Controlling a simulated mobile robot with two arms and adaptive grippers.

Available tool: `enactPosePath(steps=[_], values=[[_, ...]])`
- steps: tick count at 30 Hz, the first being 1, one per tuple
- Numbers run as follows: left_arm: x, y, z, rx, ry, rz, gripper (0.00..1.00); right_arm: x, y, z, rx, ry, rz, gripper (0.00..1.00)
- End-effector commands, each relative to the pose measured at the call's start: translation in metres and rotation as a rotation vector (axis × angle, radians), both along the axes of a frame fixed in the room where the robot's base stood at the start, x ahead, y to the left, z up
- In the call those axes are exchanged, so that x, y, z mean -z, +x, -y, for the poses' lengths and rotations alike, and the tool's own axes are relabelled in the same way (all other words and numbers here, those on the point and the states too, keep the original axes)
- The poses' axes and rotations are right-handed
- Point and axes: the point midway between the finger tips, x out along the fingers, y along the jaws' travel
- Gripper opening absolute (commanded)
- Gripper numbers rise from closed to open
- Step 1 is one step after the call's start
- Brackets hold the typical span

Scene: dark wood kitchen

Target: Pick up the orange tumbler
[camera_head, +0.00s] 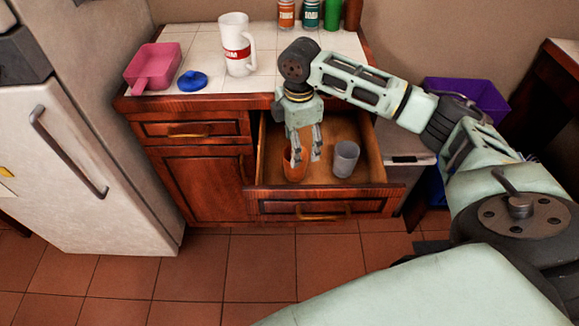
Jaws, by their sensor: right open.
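The orange tumbler (294,172) stands in the open drawer (270,187), towards its left side. My right gripper (306,158) reaches down into the drawer from above. It is open, with its fingers at the tumbler's rim; one finger overlaps the tumbler in the picture and the other is to its right. I cannot tell whether a finger is inside the tumbler or touching it. My left gripper is not in view.
A grey tumbler (345,160) stands in the drawer to the right of my gripper. A white fridge (85,165) stands at left, a purple bin (480,93) at right.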

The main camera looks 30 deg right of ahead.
Motion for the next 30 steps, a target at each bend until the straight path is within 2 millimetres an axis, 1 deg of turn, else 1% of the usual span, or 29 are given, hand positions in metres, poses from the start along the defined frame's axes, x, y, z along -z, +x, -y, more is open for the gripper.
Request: enactPosePath(steps=[1, 2, 5, 11, 18, 21, 24, 30], values=[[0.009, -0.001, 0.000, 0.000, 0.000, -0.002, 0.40, 0.008, 0.000, 0.000, 0.000, 0.000, 0.000, 0.68], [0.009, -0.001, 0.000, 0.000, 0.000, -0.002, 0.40, 0.010, 0.000, 0.000, 0.000, 0.000, 0.000, 0.68], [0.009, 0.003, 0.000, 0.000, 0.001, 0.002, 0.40, 0.016, 0.000, 0.000, 0.001, 0.000, -0.002, 0.68], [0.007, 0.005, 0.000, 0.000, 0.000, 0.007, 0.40, 0.037, 0.001, 0.000, 0.001, 0.001, -0.002, 0.68], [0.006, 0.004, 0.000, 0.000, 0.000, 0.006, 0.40, 0.072, 0.006, 0.000, 0.001, 0.000, -0.002, 0.68], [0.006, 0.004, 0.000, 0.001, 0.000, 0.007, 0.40, 0.082, 0.006, 0.000, 0.000, 0.000, 0.000, 0.68], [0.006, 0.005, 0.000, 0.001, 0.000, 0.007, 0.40, 0.086, 0.006, 0.000, 0.000, 0.000, 0.001, 0.68], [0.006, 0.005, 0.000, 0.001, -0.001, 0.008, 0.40, 0.086, 0.006, 0.000, 0.000, -0.001, 0.001, 0.67]])
